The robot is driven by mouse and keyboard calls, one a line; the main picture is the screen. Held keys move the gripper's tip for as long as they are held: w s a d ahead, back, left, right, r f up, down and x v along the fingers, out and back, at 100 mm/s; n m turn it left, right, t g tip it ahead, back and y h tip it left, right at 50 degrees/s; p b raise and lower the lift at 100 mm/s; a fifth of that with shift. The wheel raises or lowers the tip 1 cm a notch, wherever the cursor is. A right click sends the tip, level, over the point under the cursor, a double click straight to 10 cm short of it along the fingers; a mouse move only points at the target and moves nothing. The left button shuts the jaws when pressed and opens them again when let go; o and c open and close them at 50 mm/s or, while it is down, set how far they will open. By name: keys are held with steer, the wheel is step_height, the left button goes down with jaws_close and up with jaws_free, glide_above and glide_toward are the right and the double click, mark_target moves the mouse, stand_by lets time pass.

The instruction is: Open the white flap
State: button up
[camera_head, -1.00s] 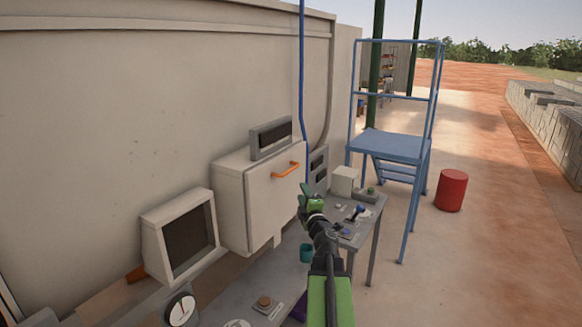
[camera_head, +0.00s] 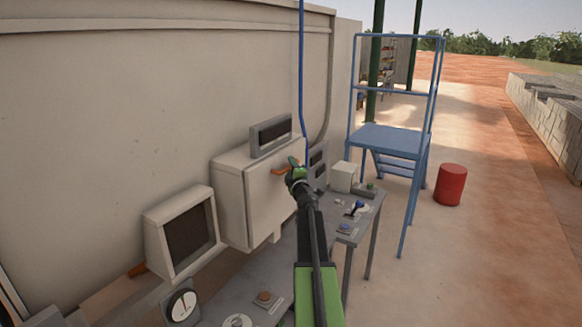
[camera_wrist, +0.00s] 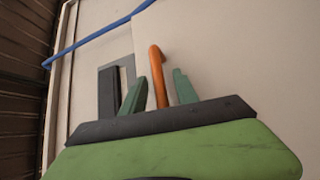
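The white flap (camera_head: 262,197) is the front door of a pale box on the wall, and it looks closed. Its orange handle (camera_head: 280,170) is partly hidden behind my gripper (camera_head: 295,165) in the head view. In the wrist view, the orange handle (camera_wrist: 157,75) stands between the two green fingers of my gripper (camera_wrist: 158,90). The fingers are apart, with gaps on both sides of the handle. The wrist view also shows the pale flap surface (camera_wrist: 220,45) behind the handle.
A grey display (camera_head: 271,135) sits on top of the box. A monitor-like screen box (camera_head: 185,235) is at the left. Below is a grey table with a dial (camera_head: 182,306) and controls. A blue stand (camera_head: 392,140) and red drum (camera_head: 450,185) are at the right.

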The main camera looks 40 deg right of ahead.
steer(key=shift+c, duration=0.5)
jaws_close()
stand_by(0.9)
